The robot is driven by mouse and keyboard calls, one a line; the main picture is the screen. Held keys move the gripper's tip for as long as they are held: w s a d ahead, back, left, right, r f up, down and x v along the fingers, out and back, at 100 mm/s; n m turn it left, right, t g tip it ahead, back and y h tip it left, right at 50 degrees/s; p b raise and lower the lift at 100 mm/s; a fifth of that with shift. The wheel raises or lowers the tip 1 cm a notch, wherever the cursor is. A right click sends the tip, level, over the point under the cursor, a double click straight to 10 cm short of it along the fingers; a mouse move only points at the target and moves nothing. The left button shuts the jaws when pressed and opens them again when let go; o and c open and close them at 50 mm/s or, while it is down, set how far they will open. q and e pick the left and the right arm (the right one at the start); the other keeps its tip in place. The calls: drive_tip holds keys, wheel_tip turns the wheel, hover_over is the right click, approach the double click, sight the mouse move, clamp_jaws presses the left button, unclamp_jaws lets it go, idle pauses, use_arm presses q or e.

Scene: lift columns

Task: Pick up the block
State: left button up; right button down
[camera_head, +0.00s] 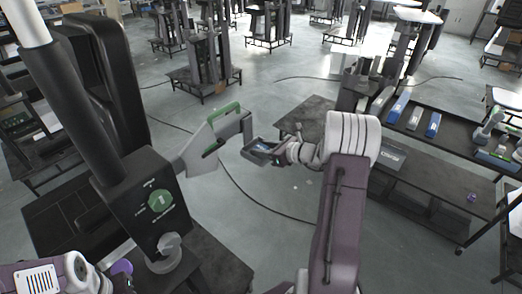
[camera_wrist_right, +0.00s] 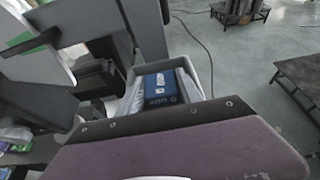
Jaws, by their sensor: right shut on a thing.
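A small blue block with white lettering (camera_wrist_right: 160,88) sits between the grey fingers of my right gripper in the right wrist view. In the head view my right gripper (camera_head: 262,149) is near the middle, in front of the grey bracket with green edges (camera_head: 203,145). It is shut on the block, and only a little blue shows there. The block is held in the air, with floor seen behind it. My left arm shows at the lower left corner of the head view, and its fingers do not show.
A dark column with a green round label (camera_head: 160,198) stands at the left. A dark bench (camera_head: 455,150) with several blue and grey items is at the right. A low dark table (camera_head: 305,112) stands behind my right wrist. Cables lie on the open grey floor.

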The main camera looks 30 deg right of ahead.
sight(263, 148)
wheel_tip(263, 148, up, 4)
drive_tip(key=shift+d+r+b, duration=0.15)
drive_tip(key=shift+r+b, duration=0.05)
drive_tip(key=shift+b, duration=0.15)
drive_tip(key=w+d+r+b+v, duration=0.1)
drive_tip(key=d+v, duration=0.1)
drive_tip(key=v, duration=1.1)
drive_tip(key=shift+w+r, duration=0.25)
drive_tip(key=shift+r, duration=0.1)
drive_tip(key=shift+y, duration=0.3)
